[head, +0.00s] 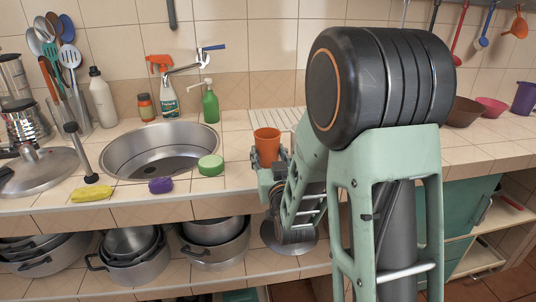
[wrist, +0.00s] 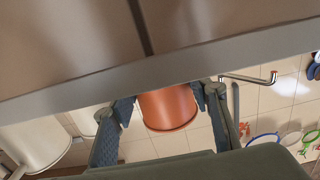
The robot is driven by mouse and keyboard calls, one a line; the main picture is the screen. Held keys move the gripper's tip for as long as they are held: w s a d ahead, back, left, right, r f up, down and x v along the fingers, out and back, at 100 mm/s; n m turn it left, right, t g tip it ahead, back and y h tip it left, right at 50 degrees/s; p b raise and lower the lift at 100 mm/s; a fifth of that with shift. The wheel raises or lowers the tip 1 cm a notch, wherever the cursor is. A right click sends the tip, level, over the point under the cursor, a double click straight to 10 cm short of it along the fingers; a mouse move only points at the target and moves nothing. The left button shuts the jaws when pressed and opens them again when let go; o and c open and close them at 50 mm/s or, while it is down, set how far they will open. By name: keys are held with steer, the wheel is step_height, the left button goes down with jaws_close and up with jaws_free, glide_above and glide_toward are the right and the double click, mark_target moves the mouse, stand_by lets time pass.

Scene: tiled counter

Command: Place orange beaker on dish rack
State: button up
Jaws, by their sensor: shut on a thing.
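The orange beaker (head: 267,140) is upright at the front of the counter, right of the sink. My gripper (head: 268,160) is shut on it, with the beaker's upper part showing above the jaws. In the wrist view the beaker (wrist: 168,108) sits between my two fingers (wrist: 163,98). A pale, slatted surface that looks like the dish rack (head: 278,117) lies behind the beaker; my arm hides its right part. I cannot tell how high the beaker is above the counter.
A green round sponge (head: 210,165) lies left of my gripper, by the metal sink (head: 125,150). A green soap bottle (head: 210,103) and a spray bottle (head: 167,96) stand behind the sink. Bowls (head: 464,111) stand at the far right. Pots (head: 135,262) fill the shelf below.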

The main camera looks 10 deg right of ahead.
steer(key=shift+f+b, duration=0.15)
steer(key=shift+b, duration=0.15)
steer(key=o, duration=1.5)
